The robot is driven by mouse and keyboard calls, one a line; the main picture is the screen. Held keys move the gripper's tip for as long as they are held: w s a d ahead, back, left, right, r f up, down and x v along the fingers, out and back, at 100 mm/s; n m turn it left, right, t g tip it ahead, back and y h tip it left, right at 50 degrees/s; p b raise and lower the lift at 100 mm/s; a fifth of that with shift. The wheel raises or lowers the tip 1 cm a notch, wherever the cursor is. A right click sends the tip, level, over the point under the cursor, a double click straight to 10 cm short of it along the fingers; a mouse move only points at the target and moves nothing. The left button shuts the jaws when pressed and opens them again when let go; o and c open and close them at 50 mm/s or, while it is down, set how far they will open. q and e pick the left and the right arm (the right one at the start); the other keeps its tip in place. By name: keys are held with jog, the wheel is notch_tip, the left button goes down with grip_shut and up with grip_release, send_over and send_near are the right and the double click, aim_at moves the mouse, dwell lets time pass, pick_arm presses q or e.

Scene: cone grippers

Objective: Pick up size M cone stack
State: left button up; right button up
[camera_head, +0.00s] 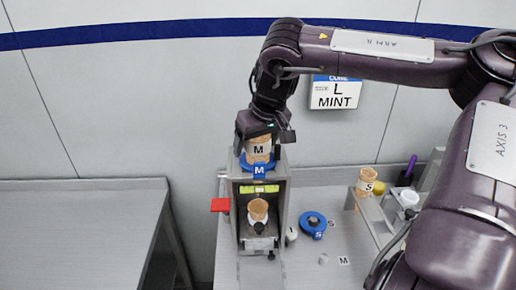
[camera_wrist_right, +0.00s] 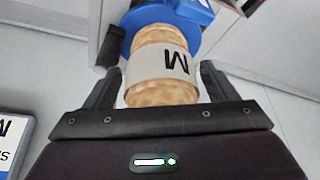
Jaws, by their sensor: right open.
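The size M cone stack (camera_head: 258,151) stands in a blue holder (camera_head: 259,170) marked M, on top of a grey metal dispenser. In the right wrist view the cone stack (camera_wrist_right: 162,65) wears a pale band with an M. My right gripper (camera_head: 265,138) is at the upper part of the stack. In the right wrist view the fingers of my right gripper (camera_wrist_right: 160,90) are open, one on each side of the stack, with gaps between. My left gripper is not in view.
The grey dispenser (camera_head: 237,215) holds a single cone (camera_head: 258,209) inside, with a red piece (camera_head: 220,205) at its left. A blue ring (camera_head: 313,224) lies to the right. An S cone stack (camera_head: 366,183) stands farther right. The left table (camera_head: 80,225) is bare.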

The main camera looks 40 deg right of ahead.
jog(key=c, duration=0.8)
jog(key=shift+c, duration=0.2)
